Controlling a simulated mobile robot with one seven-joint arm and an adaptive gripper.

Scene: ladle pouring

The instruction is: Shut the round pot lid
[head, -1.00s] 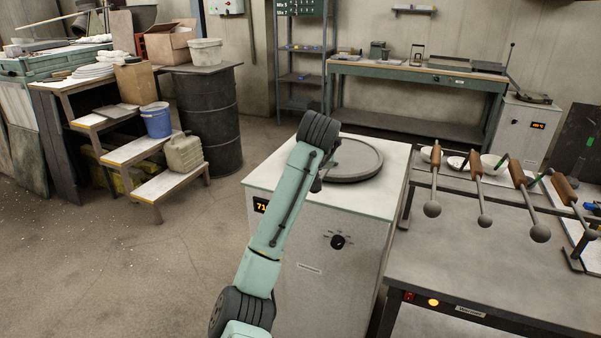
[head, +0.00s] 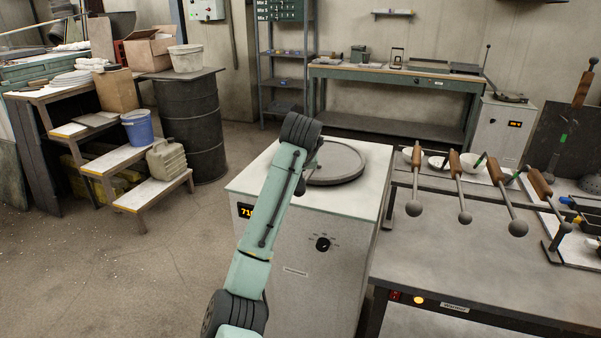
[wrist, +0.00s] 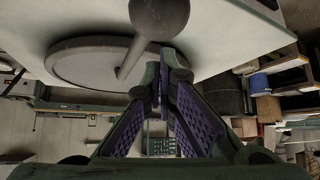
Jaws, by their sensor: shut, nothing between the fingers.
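The round pot lid (head: 338,163) is a grey disc lying on top of the white furnace cabinet (head: 250,181) in the head view; no open gap shows under it. In the wrist view the lid (wrist: 80,66) shows at the upper left, with a rod rising from it to a dark ball knob (wrist: 160,14). My gripper (wrist: 166,62) is shut and empty, its fingertips just beside the rod, below the knob in the picture. I cannot tell whether they touch it. In the head view my arm's wrist hides most of the gripper and the lid's left edge.
A grey table (head: 470,260) stands right of the furnace, with several wooden-handled ball-ended rods (head: 458,185) and white bowls (head: 437,161) along its back. A stepped shelf (head: 150,195) and black drum (head: 190,120) stand at the left. The floor at the left front is clear.

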